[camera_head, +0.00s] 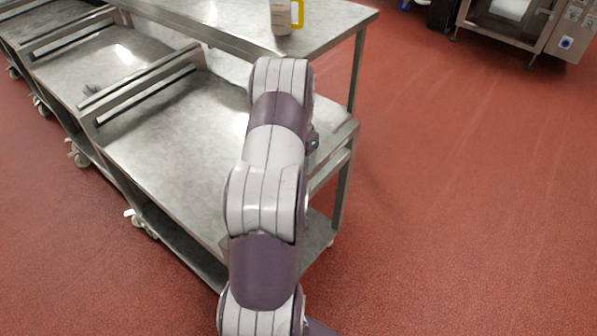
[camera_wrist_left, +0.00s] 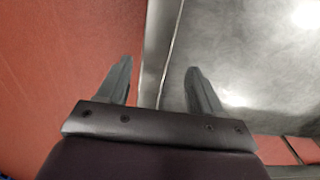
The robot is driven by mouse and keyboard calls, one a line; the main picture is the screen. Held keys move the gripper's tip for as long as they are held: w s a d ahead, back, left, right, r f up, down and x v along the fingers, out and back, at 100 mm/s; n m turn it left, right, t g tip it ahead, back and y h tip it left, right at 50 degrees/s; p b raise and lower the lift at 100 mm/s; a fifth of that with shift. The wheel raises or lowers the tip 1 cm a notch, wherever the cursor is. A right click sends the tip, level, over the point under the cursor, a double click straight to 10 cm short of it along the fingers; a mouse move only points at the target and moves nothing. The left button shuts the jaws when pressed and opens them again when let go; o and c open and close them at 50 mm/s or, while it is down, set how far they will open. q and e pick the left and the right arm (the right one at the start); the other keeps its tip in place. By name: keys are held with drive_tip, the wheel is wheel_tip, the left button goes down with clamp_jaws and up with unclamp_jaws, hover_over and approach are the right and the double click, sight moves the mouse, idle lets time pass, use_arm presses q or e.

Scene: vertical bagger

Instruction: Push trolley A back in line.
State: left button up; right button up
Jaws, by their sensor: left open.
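Several steel trolleys stand in a row at the left of the head view. No label shows which is trolley A. The nearest trolley (camera_head: 160,160) has a bare top shelf, a raised rail at its far-left end and a lower shelf. My left arm reaches over its right part. My left gripper (camera_wrist_left: 157,65) is open in the wrist view, its two fingers on either side of a steel edge (camera_wrist_left: 160,45), with steel surface to the right and red floor to the left. I cannot tell whether the fingers touch it.
A steel table (camera_head: 230,22) stands behind the trolleys, with a jug with a yellow handle (camera_head: 283,17) on it. A steel machine (camera_head: 530,25) stands at the far right. The red floor (camera_head: 460,180) on the right is clear.

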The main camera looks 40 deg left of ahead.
use_arm(q)
wheel_tip(320, 180, up, 7)
drive_tip(key=shift+f, duration=0.1)
idle(0.5)
